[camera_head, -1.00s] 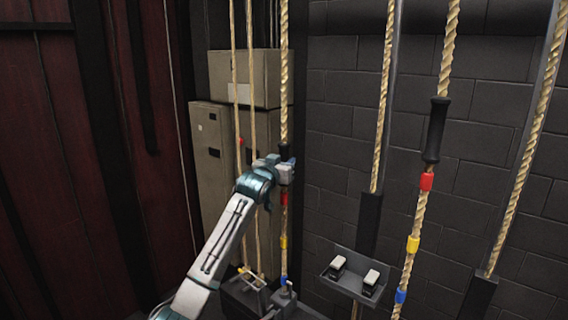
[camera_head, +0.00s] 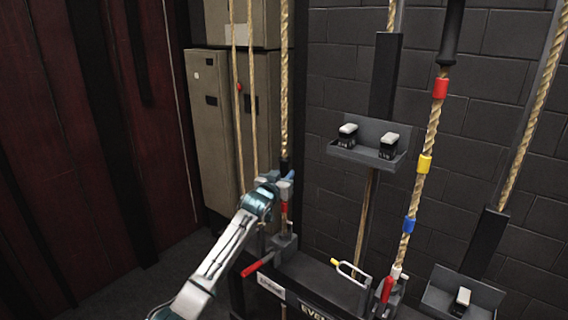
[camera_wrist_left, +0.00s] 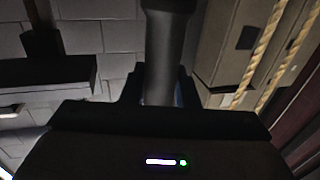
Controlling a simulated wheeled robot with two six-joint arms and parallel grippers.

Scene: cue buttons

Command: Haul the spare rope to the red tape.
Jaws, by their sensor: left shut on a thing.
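My left gripper (camera_head: 284,184) is shut on the black sleeve (camera_head: 284,164) of the left front rope (camera_head: 285,90). In the left wrist view the dark sleeve (camera_wrist_left: 168,50) runs down into the jaws. Red tape (camera_head: 284,207) shows on this rope just below the gripper, above the rope lock (camera_head: 284,242). Another rope at the right has a black sleeve (camera_head: 451,35), red tape (camera_head: 440,88), yellow tape (camera_head: 424,163) and blue tape (camera_head: 409,225). I cannot read which label marks the spare rope. My right gripper is out of view.
A dark rail (camera_head: 325,287) carries the locks, a red handle (camera_head: 258,265) and a yellow loop (camera_head: 350,268). A tray with two weights (camera_head: 367,150) hangs before the brick wall. Another tray (camera_head: 463,297) is at lower right. Cabinets (camera_head: 215,130) stand behind.

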